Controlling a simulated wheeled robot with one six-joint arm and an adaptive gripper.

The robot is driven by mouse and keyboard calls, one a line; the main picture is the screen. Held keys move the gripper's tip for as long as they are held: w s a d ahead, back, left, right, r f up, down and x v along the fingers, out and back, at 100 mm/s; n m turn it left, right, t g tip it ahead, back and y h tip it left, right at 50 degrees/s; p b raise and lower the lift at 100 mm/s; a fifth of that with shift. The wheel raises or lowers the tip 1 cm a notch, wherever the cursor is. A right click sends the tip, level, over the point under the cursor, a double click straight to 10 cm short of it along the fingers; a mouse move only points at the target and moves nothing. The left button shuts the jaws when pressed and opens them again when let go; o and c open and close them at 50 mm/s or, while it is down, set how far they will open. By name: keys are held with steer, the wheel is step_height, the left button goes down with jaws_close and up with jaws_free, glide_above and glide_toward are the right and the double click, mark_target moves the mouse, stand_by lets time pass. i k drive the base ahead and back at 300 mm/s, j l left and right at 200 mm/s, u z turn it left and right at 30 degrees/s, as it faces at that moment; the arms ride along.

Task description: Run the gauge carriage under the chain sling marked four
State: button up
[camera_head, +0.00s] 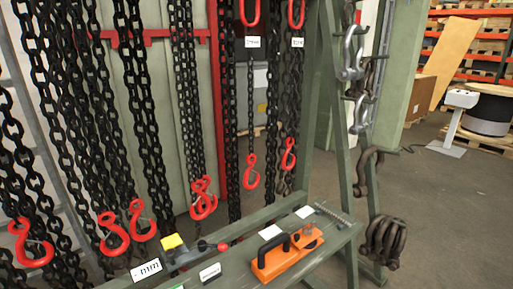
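Black chain slings with red hooks hang from a green frame. One middle sling (252,110) ends in a red hook (252,172), and another sling (292,100) hangs to its right with a red hook (288,154). White tags with dark marks hang above them, a left tag (252,42) and a right tag (298,42); I cannot read their numbers surely. An orange device with a black handle (288,254) sits on the green bench rail (335,238). I cannot tell which is the gauge carriage. My gripper is out of view.
A white plate with tally-like marks (147,270) lies on the rail's left end. More chains with red hooks (30,245) crowd the left. Open floor (450,200) lies right, before a cable drum (490,110).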

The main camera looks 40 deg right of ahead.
mark_target(172, 259)
steer(key=i+u, duration=0.25)
steer(key=i, duration=0.15)
steer(key=i+u, duration=0.3)
steer(key=i, duration=0.15)
steer(key=l, duration=0.1)
